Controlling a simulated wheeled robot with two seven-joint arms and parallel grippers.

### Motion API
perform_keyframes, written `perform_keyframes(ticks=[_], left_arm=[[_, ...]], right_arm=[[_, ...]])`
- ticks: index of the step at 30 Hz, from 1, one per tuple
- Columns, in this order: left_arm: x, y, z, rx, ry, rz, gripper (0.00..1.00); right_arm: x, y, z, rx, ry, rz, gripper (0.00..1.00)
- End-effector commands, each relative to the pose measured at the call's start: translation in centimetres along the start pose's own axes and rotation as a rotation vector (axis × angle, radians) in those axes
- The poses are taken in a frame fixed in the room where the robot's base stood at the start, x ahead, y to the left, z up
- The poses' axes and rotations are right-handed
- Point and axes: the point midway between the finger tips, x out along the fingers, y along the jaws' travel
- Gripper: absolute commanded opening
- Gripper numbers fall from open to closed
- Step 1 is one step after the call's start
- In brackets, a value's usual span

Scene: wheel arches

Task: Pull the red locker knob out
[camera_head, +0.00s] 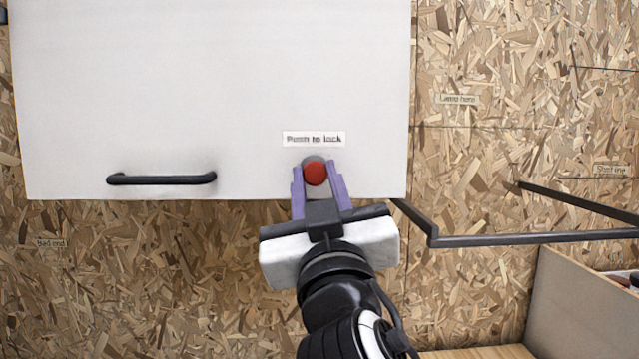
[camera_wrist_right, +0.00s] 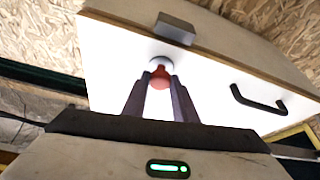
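The red locker knob (camera_head: 315,173) sits on a round grey base near the lower right of the white locker door (camera_head: 240,90), under a label reading "Push to lock". It also shows in the right wrist view (camera_wrist_right: 160,76). My right gripper (camera_head: 316,175) comes up from below, with one purple finger on each side of the knob. In the right wrist view its fingertips (camera_wrist_right: 162,78) meet the knob's sides with no clear gap, so it looks shut on the knob. My left gripper is not in view.
A black bar handle (camera_head: 162,179) is on the door left of the knob. A dark metal frame (camera_head: 530,238) juts out at the right, above a wooden box (camera_head: 580,305).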

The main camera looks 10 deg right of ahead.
Motion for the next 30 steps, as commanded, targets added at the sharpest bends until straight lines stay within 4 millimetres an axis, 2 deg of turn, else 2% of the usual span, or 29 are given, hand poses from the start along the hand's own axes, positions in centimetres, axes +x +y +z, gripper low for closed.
perform_keyframes(ticks=[1, 3, 4, 14, 17, 22, 30], left_arm=[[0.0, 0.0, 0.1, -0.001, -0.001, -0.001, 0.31], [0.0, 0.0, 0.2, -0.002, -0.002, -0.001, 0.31], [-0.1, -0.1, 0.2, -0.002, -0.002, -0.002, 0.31], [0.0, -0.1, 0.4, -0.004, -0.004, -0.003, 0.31], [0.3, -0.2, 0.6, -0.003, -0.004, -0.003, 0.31], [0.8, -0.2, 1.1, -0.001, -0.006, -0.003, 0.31], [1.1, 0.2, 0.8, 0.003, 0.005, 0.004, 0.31]], right_arm=[[-0.1, -0.2, 0.1, -0.001, 0.0, -0.005, 0.32], [-0.1, -0.1, 0.1, -0.001, 0.0, -0.004, 0.44], [-0.1, -0.1, 0.1, -0.001, -0.001, -0.003, 0.45], [-0.4, -0.1, 0.1, 0.0, -0.001, -0.002, 0.45], [-1.6, -0.2, 0.2, 0.003, 0.0, -0.003, 0.45], [-5.0, -0.2, 0.4, 0.005, -0.003, -0.005, 0.45], [-9.4, -0.2, 0.2, 0.001, -0.002, -0.004, 0.45]])
